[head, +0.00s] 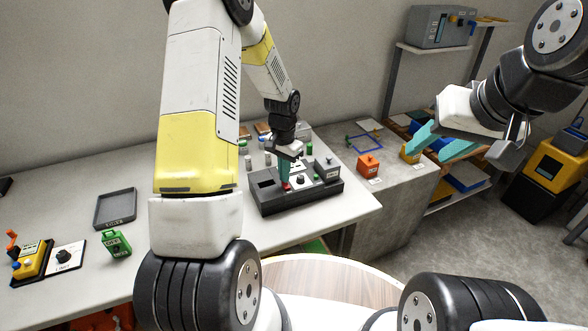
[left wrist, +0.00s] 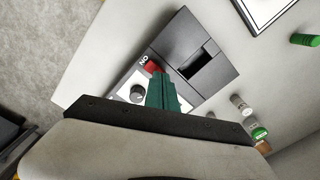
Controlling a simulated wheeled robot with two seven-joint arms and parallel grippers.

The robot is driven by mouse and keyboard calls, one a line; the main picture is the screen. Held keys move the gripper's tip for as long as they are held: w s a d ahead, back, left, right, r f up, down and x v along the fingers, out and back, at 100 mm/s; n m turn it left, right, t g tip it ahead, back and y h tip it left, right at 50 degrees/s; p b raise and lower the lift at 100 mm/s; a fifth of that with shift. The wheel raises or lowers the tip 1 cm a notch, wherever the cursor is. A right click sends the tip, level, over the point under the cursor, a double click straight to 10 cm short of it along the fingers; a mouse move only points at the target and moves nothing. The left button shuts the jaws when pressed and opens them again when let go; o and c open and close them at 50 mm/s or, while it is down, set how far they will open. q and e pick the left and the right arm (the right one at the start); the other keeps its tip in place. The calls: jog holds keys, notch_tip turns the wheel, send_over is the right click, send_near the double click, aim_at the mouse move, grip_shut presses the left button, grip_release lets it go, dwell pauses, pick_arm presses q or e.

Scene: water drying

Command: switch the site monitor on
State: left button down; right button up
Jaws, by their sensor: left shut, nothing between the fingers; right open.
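A dark grey console (head: 325,196) sits on the white table, with a recessed slot, a pale panel and a dark knob. It also shows in the left wrist view (left wrist: 187,30), where a red switch (left wrist: 151,67) stands beside the word ON and near the knob (left wrist: 137,93). I cannot read a name on the console. My left gripper (head: 287,184) is shut and empty, its teal fingertips (left wrist: 163,90) right at the red switch and partly covering it; I cannot tell whether they touch. My right gripper (head: 442,146) is open and empty, over the right side.
A grey tray (head: 115,207), a green box (head: 117,243) and a yellow device (head: 31,262) stand on the left of the table. Several small bottles stand behind the console. An orange block (head: 368,165) lies on the grey bench to the right. A shelf stands at the back right.

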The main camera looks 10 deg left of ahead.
pick_arm(q)
jog(key=shift+f, duration=0.3)
jog(key=shift+r, duration=3.5)
